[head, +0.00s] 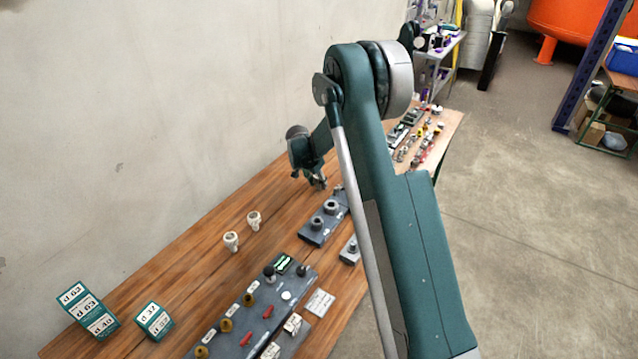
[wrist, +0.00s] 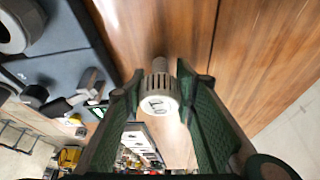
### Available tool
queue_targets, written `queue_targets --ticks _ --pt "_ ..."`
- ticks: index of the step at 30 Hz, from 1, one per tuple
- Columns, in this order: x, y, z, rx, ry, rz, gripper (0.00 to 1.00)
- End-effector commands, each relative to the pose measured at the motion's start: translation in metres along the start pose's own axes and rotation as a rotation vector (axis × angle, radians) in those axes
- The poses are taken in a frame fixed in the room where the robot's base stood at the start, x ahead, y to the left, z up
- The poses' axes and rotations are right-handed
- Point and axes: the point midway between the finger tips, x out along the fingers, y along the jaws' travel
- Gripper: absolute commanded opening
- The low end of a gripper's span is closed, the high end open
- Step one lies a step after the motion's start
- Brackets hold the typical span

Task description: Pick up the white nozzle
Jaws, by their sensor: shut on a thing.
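My gripper (wrist: 160,88) is shut on a white nozzle (wrist: 157,104) with a slotted rim and dark marking on its end. In the wrist view the nozzle sits between the two green-padded fingers, its narrower stem pointing away over the wooden bench. I cannot tell whether it touches the bench. In the head view my gripper (head: 318,182) is over the bench near the wall, and the held nozzle is not distinguishable there. Two other white nozzles (head: 231,241) (head: 254,220) stand upright on the bench, nearer and apart from the gripper.
A grey block with round fittings (head: 324,220) is just in front of the gripper. A larger grey panel (head: 250,318) with yellow and red parts lies nearer. Green-and-white label boxes (head: 88,311) stand at the left.

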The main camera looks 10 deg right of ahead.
Motion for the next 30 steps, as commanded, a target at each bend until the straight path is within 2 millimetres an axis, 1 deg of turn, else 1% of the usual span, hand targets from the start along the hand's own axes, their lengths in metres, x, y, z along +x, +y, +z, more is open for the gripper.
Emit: queue_targets --ticks 5,12,18,24,30 --pt "-0.018 0.000 -0.007 0.000 0.000 0.000 0.18" --pt "-0.051 0.000 -0.021 0.000 0.000 0.000 0.18" --pt "-0.075 0.000 -0.031 0.000 0.000 0.000 0.18" --pt "-0.086 0.000 -0.036 0.000 0.000 0.000 0.18" --pt "-0.087 0.000 -0.036 0.000 0.000 0.000 0.18"
